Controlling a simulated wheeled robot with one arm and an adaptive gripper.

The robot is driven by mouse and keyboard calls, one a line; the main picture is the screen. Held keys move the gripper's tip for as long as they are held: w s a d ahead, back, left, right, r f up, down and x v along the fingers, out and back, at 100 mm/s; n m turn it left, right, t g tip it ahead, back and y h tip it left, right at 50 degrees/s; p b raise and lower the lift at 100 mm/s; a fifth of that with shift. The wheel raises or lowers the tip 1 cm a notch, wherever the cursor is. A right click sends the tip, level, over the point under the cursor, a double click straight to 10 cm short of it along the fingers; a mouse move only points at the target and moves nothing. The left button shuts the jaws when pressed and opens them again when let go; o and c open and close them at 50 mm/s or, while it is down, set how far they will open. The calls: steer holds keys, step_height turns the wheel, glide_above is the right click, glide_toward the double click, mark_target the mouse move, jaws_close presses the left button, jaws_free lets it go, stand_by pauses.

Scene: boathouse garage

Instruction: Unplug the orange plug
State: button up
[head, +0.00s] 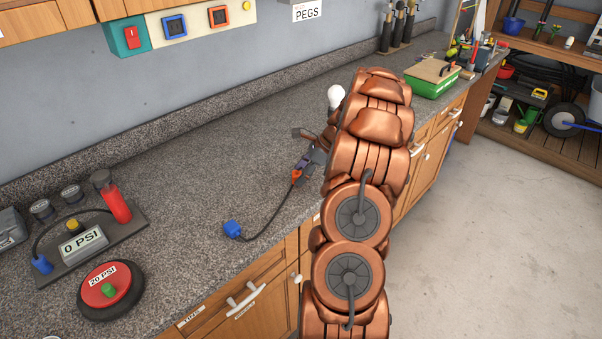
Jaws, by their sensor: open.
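An orange plug (297,175) is low over or on the granite counter, just left of my arm. A dark cord runs from it to a blue plug (232,229) lying near the counter's front edge. The orange-framed wall socket (218,16) has nothing in it. My gripper (306,148) is open at the far side of the orange plug, mostly hidden behind my copper arm. A grey part beside the orange plug is partly covered, and I cannot tell whether the fingers touch the plug.
A blue-framed socket (174,26) and red switch (130,36) are on the wall. A gauge board (128,214) and round red 20 PSI piece (106,287) sit at left. A white bulb (335,96) and green box (431,82) are farther back. The counter's middle is clear.

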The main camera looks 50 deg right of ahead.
steer(key=v, duration=1.2)
steer(key=shift+f, duration=0.1)
steer(key=shift+c, duration=0.3)
jaws_close()
stand_by(1.3)
